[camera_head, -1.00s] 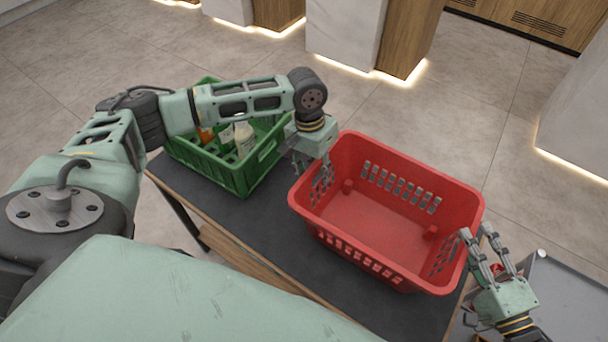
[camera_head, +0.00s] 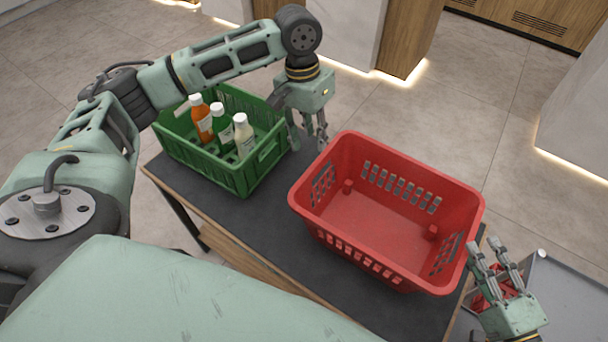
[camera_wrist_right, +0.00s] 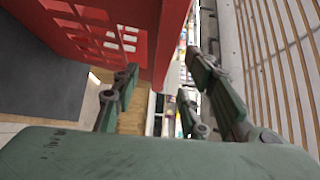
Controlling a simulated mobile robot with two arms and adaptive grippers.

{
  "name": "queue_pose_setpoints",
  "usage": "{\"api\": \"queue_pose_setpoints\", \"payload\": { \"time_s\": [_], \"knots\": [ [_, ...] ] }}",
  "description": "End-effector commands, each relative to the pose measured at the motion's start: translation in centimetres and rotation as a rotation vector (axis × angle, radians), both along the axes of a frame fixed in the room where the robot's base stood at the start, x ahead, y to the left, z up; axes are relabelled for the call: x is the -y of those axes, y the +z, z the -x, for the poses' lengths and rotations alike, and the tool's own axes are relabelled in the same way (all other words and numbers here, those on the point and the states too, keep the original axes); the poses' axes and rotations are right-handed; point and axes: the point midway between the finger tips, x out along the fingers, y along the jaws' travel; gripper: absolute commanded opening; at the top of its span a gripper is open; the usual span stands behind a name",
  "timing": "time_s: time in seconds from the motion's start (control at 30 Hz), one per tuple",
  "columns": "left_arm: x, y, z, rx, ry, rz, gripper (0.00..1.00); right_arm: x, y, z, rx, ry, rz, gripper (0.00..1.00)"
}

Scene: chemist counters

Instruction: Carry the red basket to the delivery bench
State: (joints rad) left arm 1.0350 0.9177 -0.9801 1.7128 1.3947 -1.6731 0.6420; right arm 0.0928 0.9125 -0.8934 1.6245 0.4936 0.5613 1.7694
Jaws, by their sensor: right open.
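The empty red basket (camera_head: 385,255) stands upright on a dark-topped table (camera_head: 232,222). My left gripper (camera_head: 309,140) is open and empty, above and beside the basket's left end, apart from its rim. My right gripper (camera_head: 487,247) is open beside the basket's right end, with no part of the rim between its fingers. In the right wrist view the basket's slotted wall (camera_wrist_right: 112,35) fills the upper left, and the open right fingers (camera_wrist_right: 155,90) have nothing between them. I cannot tell which surface is the delivery bench.
A green crate (camera_head: 215,178) with several bottles stands left of the basket on the same table. A grey surface (camera_head: 570,295) lies at the right edge, with a red object partly hidden behind my right gripper. Tiled floor (camera_head: 490,100) is clear behind the table.

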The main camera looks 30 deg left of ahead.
Motion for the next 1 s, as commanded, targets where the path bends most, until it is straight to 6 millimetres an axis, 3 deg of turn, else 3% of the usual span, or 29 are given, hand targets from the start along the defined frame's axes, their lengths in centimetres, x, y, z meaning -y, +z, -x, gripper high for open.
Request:
{"api": "queue_pose_setpoints", "payload": {
  "time_s": [0.2, 0.4, 1.0],
  "knots": [
    [0.0, 0.0, 0.0, 0.0, 0.0, 0.0, 0.31, 3.5, -0.2, 3.6, -0.004, 0.0, 0.005, 0.4],
    [0.0, 0.0, 0.0, 0.0, 0.0, 0.0, 0.31, 5.6, -0.1, 5.6, -0.001, 0.0, 0.003, 0.4],
    [0.0, 0.4, 0.0, 0.0, 0.0, 0.0, 0.31, 6.2, 0.6, 6.3, 0.001, 0.0, 0.0, 0.4]
  ]
}}
